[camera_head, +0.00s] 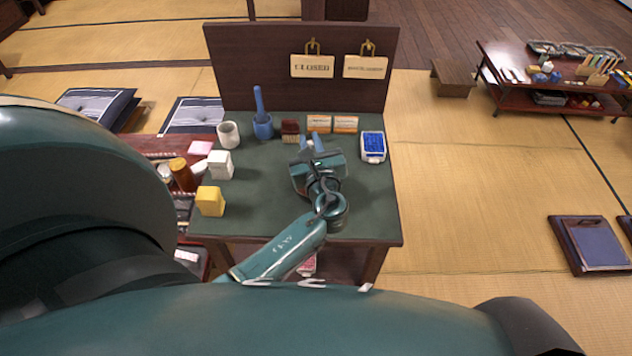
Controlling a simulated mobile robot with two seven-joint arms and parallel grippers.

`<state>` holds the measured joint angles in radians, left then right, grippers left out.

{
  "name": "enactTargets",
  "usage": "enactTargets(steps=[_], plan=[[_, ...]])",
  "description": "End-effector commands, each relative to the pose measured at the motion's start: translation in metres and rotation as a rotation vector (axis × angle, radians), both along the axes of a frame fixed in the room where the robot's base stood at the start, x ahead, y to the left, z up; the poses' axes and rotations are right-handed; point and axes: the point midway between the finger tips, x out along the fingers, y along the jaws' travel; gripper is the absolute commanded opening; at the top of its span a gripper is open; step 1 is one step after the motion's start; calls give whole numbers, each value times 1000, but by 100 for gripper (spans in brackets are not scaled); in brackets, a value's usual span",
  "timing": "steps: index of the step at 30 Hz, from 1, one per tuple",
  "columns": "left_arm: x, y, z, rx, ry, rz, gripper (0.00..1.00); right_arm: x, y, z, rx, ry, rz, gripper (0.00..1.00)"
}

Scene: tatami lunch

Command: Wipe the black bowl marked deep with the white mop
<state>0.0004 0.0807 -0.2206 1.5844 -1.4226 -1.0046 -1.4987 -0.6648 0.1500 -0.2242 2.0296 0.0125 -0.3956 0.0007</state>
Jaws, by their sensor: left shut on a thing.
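My left gripper (311,143) is over the middle of the dark green table (255,215), seen from behind and above. I cannot make out a black bowl marked deep or a white mop. My right gripper is not in view.
A blue brush-like tool in a blue holder (263,128), a white cup (229,135), a white block (219,165) and a yellow block (210,201) stand at left. A tray with blue contents (373,146) is at right. A dark panel (260,68) closes the back.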

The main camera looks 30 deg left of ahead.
Motion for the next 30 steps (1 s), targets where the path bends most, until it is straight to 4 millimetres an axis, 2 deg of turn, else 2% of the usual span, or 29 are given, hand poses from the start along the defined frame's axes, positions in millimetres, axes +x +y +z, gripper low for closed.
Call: enactTargets(steps=[9, 15, 19, 30], plan=[[-3, 5, -3, 12, 6, -475, 0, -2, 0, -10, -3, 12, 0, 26], [-3, 6, -8, 11, 5, -736, 0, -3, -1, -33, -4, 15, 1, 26], [-3, 5, -7, 6, 1, -820, 0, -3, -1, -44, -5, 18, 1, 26], [-3, 4, -3, 2, 0, -838, 0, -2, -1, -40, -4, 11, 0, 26]])
